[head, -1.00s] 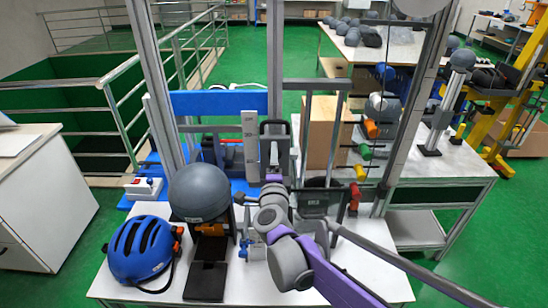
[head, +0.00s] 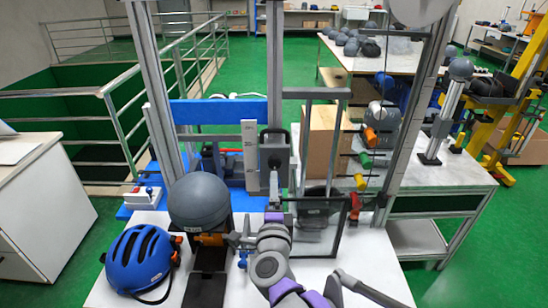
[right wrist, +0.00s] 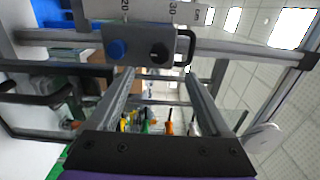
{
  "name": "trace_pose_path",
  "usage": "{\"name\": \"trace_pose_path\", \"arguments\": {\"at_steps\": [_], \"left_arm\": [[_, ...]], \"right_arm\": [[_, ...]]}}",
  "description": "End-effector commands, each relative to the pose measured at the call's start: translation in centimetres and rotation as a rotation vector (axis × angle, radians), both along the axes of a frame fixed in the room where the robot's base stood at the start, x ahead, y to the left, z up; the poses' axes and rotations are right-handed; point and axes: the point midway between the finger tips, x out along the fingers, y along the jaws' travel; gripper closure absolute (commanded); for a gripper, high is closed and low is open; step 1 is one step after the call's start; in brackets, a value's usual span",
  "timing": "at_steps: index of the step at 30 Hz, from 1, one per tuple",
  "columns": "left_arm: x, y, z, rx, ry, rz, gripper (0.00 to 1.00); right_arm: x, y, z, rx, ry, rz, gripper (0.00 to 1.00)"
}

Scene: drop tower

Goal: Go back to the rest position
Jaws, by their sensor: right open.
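My right arm comes up from the bottom middle in the head view, grey with purple bands. Its gripper (head: 274,188) points away, in front of the tower's central column and just below a grey carriage block (head: 275,155). In the right wrist view the two fingers of this gripper (right wrist: 162,88) stand wide apart with nothing held between them. The carriage block (right wrist: 148,45), with a blue and a dark knob, is beyond the fingertips. My left gripper is not in view.
A grey dome headform (head: 199,200) and a blue helmet (head: 141,255) are left of my arm on the white table (head: 80,300). A dark-framed clear panel (head: 318,222) stands close on the right. Coloured-handled tools (head: 365,160) hang behind it.

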Motion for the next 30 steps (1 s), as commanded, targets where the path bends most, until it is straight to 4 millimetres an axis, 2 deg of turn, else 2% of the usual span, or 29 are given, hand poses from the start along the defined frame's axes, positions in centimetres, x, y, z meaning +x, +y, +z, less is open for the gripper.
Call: {"name": "trace_pose_path", "arguments": {"at_steps": [5,8,10,14,18,21,25,27,30], "left_arm": [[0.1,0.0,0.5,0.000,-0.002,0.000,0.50],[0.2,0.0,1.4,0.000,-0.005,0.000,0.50],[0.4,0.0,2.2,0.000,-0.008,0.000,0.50],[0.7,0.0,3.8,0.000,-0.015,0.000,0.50],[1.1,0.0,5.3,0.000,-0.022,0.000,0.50],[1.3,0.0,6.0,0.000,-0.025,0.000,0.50],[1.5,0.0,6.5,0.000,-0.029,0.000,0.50],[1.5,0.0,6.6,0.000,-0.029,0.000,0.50],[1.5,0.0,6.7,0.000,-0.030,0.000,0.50]], "right_arm": [[-0.7,-0.5,0.9,-0.087,-0.004,0.059,0.19],[-2.4,-1.0,1.6,-0.268,0.007,0.177,0.19],[-4.5,-1.7,1.1,-0.449,0.042,0.284,0.19],[-10.0,-4.4,-2.7,-0.813,0.189,0.486,0.19],[-17.0,-9.5,-8.3,-1.133,0.437,0.668,0.19],[-21.2,-13.0,-11.2,-1.272,0.603,0.756,0.19],[-25.2,-16.2,-13.3,-1.368,0.765,0.827,0.19],[-26.4,-17.2,-13.9,-1.394,0.817,0.848,0.19],[-27.2,-17.9,-14.3,-1.409,0.852,0.862,0.19]]}}
